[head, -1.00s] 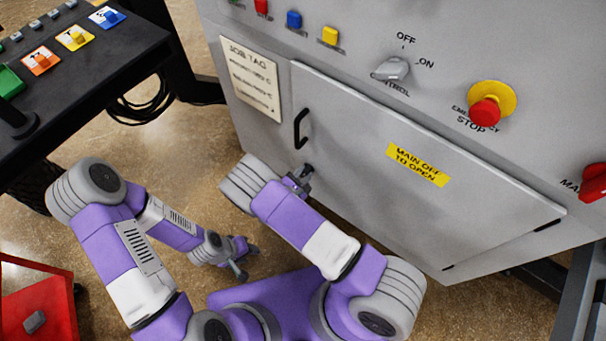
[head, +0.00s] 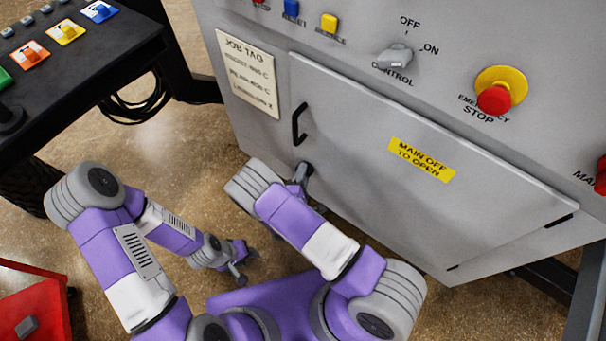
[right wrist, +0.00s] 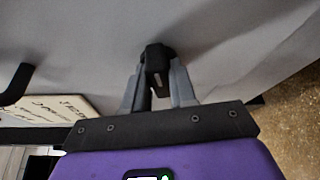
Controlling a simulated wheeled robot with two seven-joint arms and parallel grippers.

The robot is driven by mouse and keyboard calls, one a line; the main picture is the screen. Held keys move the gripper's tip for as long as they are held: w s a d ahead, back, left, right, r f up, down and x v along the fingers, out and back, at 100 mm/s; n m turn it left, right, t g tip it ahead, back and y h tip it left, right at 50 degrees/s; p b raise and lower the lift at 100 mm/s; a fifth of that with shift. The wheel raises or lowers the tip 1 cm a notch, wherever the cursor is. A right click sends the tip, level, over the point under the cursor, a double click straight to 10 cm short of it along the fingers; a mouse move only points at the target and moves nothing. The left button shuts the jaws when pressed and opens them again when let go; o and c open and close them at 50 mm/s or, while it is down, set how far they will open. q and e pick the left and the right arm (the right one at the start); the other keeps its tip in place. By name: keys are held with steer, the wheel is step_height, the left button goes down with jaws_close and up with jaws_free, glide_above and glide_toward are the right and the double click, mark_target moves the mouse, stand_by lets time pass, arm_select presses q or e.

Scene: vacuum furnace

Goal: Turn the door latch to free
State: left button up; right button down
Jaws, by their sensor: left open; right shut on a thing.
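The grey furnace door (head: 375,150) is closed, with a yellow label "MAIN OFF TO OPEN" (head: 421,160) and a black bar handle (head: 299,125) at its left. The dark door latch (head: 306,170) sits below the handle and is mostly hidden by my right gripper (head: 301,176). In the right wrist view the black latch (right wrist: 156,62) stands between the fingers of my right gripper (right wrist: 160,85), which is shut on it. My left gripper (head: 242,267) is open and empty, low over the floor to the left of the furnace.
The panel above the door has a grey control knob (head: 394,60) and a red emergency stop (head: 495,98). A job tag (head: 247,72) is left of the door. A black console (head: 85,75) stands at the left, a red box (head: 32,305) at lower left.

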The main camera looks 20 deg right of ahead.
steer(key=shift+m, duration=0.5)
steer(key=c, duration=1)
jaws_free()
steer(key=p+v, duration=0.1)
steer(key=v, duration=0.6)
steer(key=shift+s+f+p, duration=0.15)
steer(key=shift+s+p, duration=0.15)
steer(key=shift+p, duration=0.05)
steer(key=shift+a, duration=0.1)
